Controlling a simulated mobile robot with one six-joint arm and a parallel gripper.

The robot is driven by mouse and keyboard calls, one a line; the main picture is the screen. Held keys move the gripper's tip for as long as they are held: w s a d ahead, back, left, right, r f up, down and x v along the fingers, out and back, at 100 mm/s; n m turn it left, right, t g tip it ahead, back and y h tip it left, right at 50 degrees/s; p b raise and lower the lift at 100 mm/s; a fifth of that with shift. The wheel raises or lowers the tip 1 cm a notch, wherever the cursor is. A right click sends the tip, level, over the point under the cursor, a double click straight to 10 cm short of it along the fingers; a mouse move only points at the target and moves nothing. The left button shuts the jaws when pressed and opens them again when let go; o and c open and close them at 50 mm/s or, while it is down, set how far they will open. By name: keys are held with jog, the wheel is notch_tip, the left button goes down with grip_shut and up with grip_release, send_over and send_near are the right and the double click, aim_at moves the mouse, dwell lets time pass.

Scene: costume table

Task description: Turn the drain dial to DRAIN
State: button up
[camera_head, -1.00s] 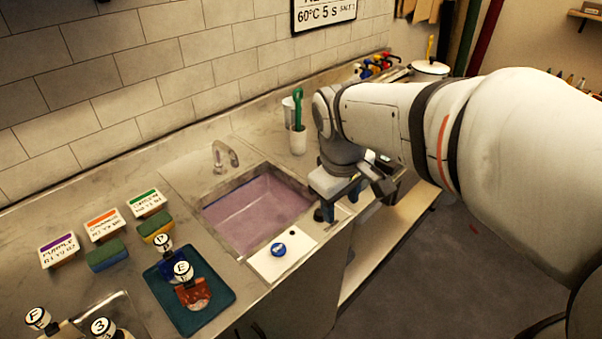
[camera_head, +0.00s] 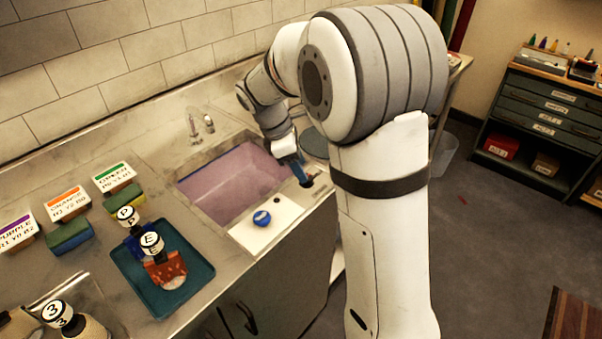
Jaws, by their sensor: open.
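The drain dial is a round blue knob (camera_head: 262,218) with a small white mark, on a white plate (camera_head: 244,236) at the front of the sink. The lettering around it is too small to read. The sink (camera_head: 182,190) holds a purple-pink liquid or has a floor of that colour. My gripper (camera_head: 302,174) points down by the sink's right front corner, to the right of and behind the dial, apart from it. It is open with nothing seen between its fingers, though the arm hides part of it.
A faucet (camera_head: 194,128) stands behind the sink. To the left are a teal tray (camera_head: 196,285) with lettered stamps, colour sponges and label cards such as the orange one (camera_head: 67,203). A dark drawer cabinet (camera_head: 545,118) stands at the right.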

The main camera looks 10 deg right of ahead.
jog(key=shift+x, duration=1.55)
jog(key=shift+c, duration=0.3)
